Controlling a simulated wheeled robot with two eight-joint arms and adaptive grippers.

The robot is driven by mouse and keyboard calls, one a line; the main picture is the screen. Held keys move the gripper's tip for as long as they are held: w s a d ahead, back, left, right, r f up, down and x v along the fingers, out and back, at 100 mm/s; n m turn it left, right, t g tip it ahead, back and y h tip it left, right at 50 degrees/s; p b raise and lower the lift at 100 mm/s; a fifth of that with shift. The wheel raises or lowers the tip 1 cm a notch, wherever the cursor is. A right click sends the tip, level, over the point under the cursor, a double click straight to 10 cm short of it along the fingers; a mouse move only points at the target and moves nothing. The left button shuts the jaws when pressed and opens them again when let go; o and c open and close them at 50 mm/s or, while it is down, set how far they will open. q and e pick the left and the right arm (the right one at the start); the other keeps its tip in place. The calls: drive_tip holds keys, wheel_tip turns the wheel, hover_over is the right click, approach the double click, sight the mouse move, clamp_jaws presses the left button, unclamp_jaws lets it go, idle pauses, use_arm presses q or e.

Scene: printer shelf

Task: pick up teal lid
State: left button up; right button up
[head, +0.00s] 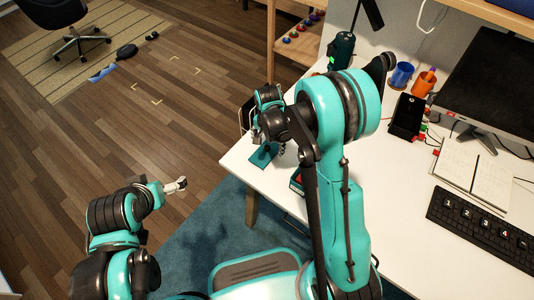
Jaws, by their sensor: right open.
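A flat teal piece (263,155), which looks like the teal lid, lies at the left edge of the white desk. My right gripper (274,138) hangs just above and beside it, partly hidden by my own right arm. The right gripper is open, and I cannot tell whether it touches the teal piece. My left gripper (178,186) is over the floor, left of the desk and well away from the teal piece. Its fingers are too small to read.
The white desk (400,215) holds a keyboard (480,228), an open notebook (472,172), a monitor (490,80), a blue cup (401,75) and an orange cup (422,83). A wooden shelf (297,45) stands behind. Floor at left is mostly clear.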

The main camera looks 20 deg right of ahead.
drive_tip(key=shift+f, duration=0.5)
drive_tip(key=shift+r, duration=0.1)
drive_tip(key=c, duration=1.2)
drive_tip(key=shift+r, duration=0.1)
